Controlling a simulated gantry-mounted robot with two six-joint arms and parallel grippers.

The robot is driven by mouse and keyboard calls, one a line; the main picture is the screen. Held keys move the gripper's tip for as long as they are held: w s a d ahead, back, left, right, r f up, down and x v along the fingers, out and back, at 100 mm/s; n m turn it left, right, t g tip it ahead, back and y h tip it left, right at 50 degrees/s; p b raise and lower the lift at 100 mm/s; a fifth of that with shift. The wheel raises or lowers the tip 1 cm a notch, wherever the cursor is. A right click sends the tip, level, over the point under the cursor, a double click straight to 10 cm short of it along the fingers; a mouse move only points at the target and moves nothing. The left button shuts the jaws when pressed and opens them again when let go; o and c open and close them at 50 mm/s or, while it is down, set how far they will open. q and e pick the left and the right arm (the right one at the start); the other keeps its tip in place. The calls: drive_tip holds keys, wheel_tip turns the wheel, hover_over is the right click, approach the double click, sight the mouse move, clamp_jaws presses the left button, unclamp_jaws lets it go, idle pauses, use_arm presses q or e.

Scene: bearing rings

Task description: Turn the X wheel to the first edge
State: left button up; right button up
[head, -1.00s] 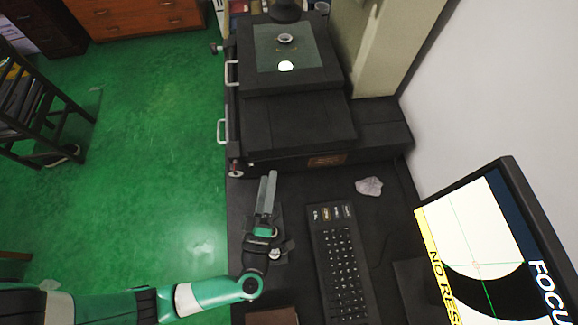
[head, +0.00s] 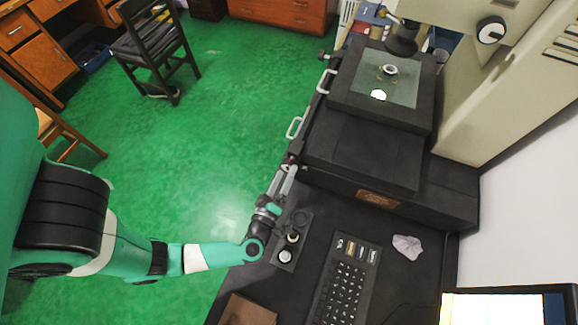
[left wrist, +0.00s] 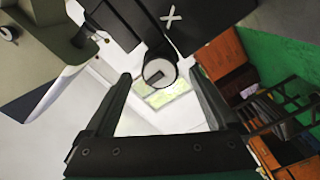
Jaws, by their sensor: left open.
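The X wheel (left wrist: 160,72) is a small round knob with a pale face, below a white X mark (left wrist: 171,18) on a dark panel in the left wrist view. My left gripper (left wrist: 161,76) is open, with one finger on each side of the wheel and gaps between. In the head view my left gripper (head: 284,180) reaches up to the front left corner of the dark stage (head: 345,150), where the wheel is mostly hidden. A monitor (head: 505,306) shows only its top part at lower right. My right gripper is not in view.
A ring (head: 389,70) lies on the glass plate (head: 400,90) beside a bright spot. A crumpled cloth (head: 407,246) lies right. Handles (head: 294,127) line the stage's left side.

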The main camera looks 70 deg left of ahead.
sight(287, 170)
use_arm(q)
drive_tip(key=shift+x, duration=1.9)
drive_tip(key=c, duration=1.4)
drive_tip(key=shift+o, duration=0.2)
drive_tip(key=n, duration=0.2)
drive_tip(key=shift+n, duration=0.3)
drive_tip(key=n, duration=0.3)
drive_tip(key=o, duration=1.4)
drive_tip(key=shift+c, duration=0.2)
